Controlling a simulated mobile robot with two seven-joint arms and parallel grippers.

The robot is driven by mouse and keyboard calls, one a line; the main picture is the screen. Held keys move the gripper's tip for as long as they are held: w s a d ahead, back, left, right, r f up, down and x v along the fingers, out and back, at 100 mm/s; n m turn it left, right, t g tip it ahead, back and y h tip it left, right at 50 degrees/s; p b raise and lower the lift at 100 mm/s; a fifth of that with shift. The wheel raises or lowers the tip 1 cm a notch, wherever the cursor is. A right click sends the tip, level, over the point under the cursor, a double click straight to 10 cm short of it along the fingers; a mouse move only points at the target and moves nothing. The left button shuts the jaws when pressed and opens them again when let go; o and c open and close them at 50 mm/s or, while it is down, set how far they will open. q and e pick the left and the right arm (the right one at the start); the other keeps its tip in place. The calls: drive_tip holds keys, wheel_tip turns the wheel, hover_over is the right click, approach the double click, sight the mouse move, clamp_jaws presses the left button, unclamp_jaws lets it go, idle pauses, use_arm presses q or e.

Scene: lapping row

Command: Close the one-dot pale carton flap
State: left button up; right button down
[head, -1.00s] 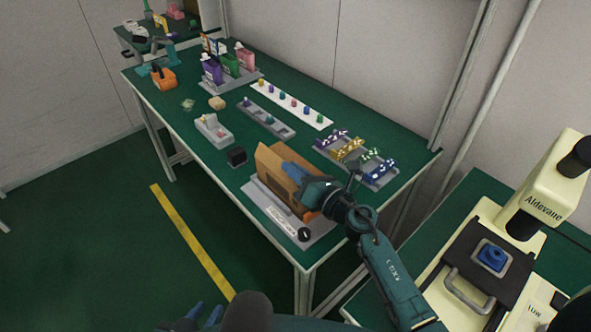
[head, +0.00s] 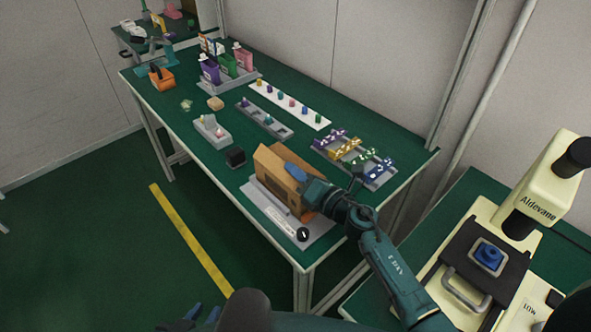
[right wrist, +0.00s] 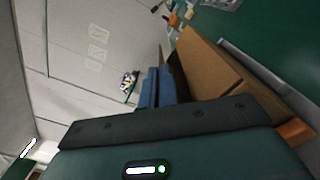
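The brown carton (head: 276,193) stands on a grey base plate (head: 322,228) at the near right end of the green table. A raised flap shows along its top; I cannot make out dot marks or pale colouring. My right gripper (head: 289,168) is at the carton's top, its blue fingers together with nothing seen between them. In the right wrist view the fingers (right wrist: 157,86) lie side by side, next to the carton's brown panel (right wrist: 212,68); I cannot tell whether they touch it. My left gripper (head: 204,312) is at the bottom edge, fingertips apart, clear of the table.
A small black block (head: 236,157) stands left of the carton. A rack of coloured pieces (head: 355,158) lies behind it. A grey tray (head: 211,132), bottles and a white strip (head: 290,105) fill the table further back. A cream machine (head: 475,230) stands at the right.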

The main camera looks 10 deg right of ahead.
drive_tip(key=c, duration=1.6)
unclamp_jaws()
drive_tip(key=shift+c, duration=0.2)
